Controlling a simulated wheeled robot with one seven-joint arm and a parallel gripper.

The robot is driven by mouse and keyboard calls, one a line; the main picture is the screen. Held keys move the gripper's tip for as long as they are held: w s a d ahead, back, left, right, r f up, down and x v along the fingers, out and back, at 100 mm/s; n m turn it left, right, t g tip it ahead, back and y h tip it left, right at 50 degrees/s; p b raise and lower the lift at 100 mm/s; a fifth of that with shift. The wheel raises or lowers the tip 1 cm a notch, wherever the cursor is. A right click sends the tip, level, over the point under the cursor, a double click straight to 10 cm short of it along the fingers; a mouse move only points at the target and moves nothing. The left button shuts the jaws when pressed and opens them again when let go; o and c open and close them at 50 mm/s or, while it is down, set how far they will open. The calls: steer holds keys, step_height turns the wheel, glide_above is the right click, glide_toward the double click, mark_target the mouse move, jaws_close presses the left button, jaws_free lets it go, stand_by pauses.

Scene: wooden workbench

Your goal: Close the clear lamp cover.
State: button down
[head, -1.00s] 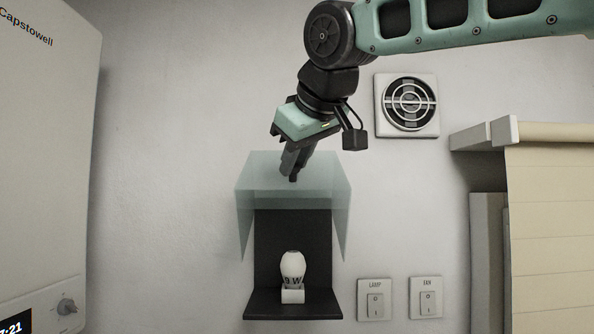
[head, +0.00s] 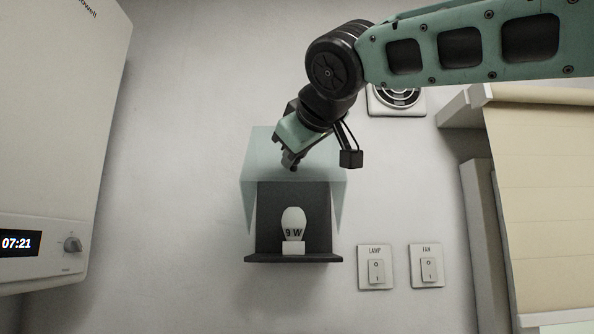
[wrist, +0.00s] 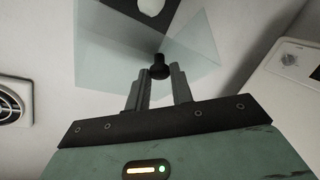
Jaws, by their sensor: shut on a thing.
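The clear lamp cover (head: 262,155) is a pale green see-through box shape, raised over the upper part of a black lamp holder (head: 268,212) on the wall. Its side panels hang down at both sides, and the lower front stands uncovered. A white bulb (head: 292,222) marked 9 W stands upright in the holder. My gripper (head: 291,166) reaches down to the cover from above. In the wrist view the cover (wrist: 105,55) spreads beyond the fingers, and my gripper (wrist: 160,74) is shut on its small black knob (wrist: 159,67).
Lamp switch (head: 376,270) and fan switch (head: 428,268) are right of the holder. A white boiler (head: 55,140) is at left, a vent (head: 398,100) at upper right, and a blind (head: 548,190) at far right. The wall below the holder is clear.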

steer(key=w+f+n+t+b, duration=0.1)
steer(key=w+f+t+b, duration=0.1)
steer(key=f+b, duration=0.6)
steer(key=w+f+t+y+b, duration=0.1)
steer(key=w+f+t+b, duration=0.2)
steer(key=b, duration=1.7)
steer(key=shift+w+f+n+t, duration=0.35)
steer(key=shift+w+f, duration=0.7)
steer(key=shift+f, duration=1.7)
steer(key=shift+w+f, duration=0.1)
steer(key=c, duration=1.2)
jaws_free()
steer(key=shift+w, duration=0.1)
steer(key=shift+c, duration=0.2)
steer(key=shift+d, duration=0.1)
steer(key=b+v, duration=0.5)
steer(key=v, duration=1.2)
steer(key=shift+s+d+b, duration=0.25)
steer(key=shift+s+b, duration=0.05)
steer(key=shift+b, duration=0.05)
